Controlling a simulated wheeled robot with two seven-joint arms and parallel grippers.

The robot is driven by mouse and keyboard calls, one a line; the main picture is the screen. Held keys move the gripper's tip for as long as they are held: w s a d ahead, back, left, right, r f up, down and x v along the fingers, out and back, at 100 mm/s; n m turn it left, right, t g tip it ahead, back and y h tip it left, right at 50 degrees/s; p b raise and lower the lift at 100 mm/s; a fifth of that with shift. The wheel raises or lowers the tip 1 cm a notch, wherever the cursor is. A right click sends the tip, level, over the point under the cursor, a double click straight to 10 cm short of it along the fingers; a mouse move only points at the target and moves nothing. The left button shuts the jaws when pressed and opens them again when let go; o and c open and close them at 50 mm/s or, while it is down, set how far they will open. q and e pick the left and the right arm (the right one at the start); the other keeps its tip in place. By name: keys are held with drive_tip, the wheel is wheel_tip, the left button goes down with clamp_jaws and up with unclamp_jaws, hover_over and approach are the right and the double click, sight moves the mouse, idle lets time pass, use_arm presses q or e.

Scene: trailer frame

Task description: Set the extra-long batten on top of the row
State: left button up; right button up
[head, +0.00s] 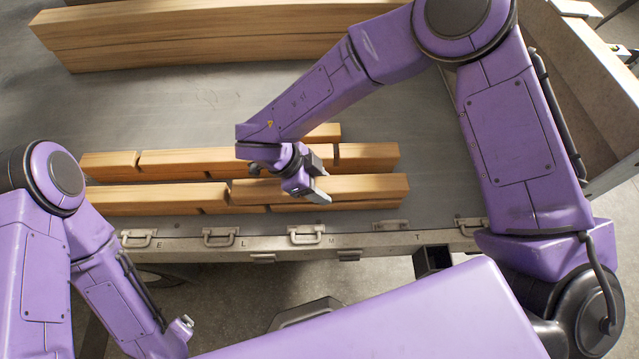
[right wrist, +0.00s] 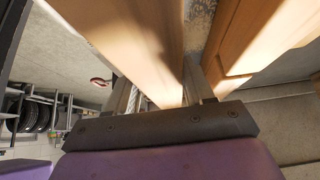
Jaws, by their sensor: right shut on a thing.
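Wooden battens lie in two rows on the grey trailer bed, a rear row (head: 190,160) and a front row (head: 150,197) near the bed's front edge. My right gripper (head: 306,186) is shut on a long batten (head: 365,188) at the right end of the front row. This batten lies over lower pieces; I cannot tell whether it touches them. In the right wrist view the held batten (right wrist: 135,40) passes between the fingers (right wrist: 158,92), beside another batten (right wrist: 255,35). Its length is partly hidden by the gripper.
A stack of long thick beams (head: 190,35) lies at the back of the bed (head: 400,110). Metal handles (head: 220,237) line the front edge. A side wall (head: 580,90) stands at the right. Bare bed lies between the beams and the rows.

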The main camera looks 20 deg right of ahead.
drive_tip(key=shift+f+p, duration=0.3)
drive_tip(key=shift+f, duration=0.25)
drive_tip(key=o, duration=1.4)
drive_tip(key=shift+r, duration=0.1)
drive_tip(key=v, duration=1)
drive_tip(key=shift+a+r, duration=0.15)
